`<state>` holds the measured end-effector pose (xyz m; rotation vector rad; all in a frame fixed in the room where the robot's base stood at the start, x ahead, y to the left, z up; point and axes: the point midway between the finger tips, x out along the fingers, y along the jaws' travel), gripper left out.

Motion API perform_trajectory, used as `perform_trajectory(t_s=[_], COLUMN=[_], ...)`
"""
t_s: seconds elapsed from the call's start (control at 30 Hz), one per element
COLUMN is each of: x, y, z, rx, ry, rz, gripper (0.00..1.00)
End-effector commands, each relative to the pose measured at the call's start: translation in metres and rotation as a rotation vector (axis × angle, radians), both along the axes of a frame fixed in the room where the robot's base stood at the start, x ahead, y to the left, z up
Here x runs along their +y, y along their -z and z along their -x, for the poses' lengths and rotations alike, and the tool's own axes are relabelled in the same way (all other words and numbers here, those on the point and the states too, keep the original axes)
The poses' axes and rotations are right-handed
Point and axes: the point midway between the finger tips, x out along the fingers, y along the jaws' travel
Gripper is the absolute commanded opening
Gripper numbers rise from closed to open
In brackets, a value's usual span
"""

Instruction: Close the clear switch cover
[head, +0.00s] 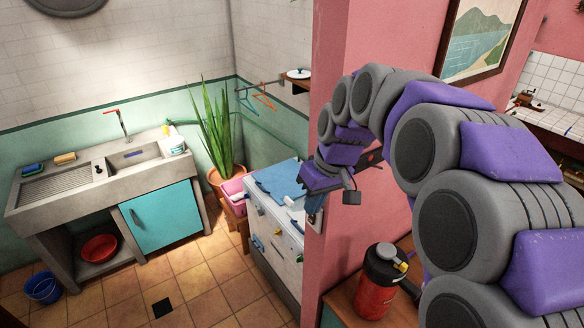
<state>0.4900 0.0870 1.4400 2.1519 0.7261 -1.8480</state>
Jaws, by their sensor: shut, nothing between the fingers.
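A small switch plate (315,220) sits on the pink wall near its left edge, just below my gripper. It is partly hidden by my gripper. Its clear cover is too small and see-through here to tell whether it is raised or lowered. My gripper (317,194) is shut and empty at the end of my purple and grey arm. It is right above the switch plate in the picture; I cannot tell whether it touches the cover.
A red bottle with a black lid (376,282) stands on a wooden surface below my arm. A white appliance (276,235) with a blue cloth stands beyond the wall edge. A sink unit (100,175) is at the left; the tiled floor between is mostly clear.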

Motion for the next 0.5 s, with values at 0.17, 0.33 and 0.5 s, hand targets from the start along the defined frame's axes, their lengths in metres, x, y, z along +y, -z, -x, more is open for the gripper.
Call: perform_trajectory(t_s=[0.17,0.33,0.5], x=[0.012,0.017,0.019], y=[-0.042,-0.052,-0.047], z=[-0.056,-0.077,-0.081], rx=[-0.062,-0.090,-0.096], ry=[-0.063,-0.089,-0.095], rz=[-0.031,-0.042,-0.044], gripper=[0.00,0.00,0.00])
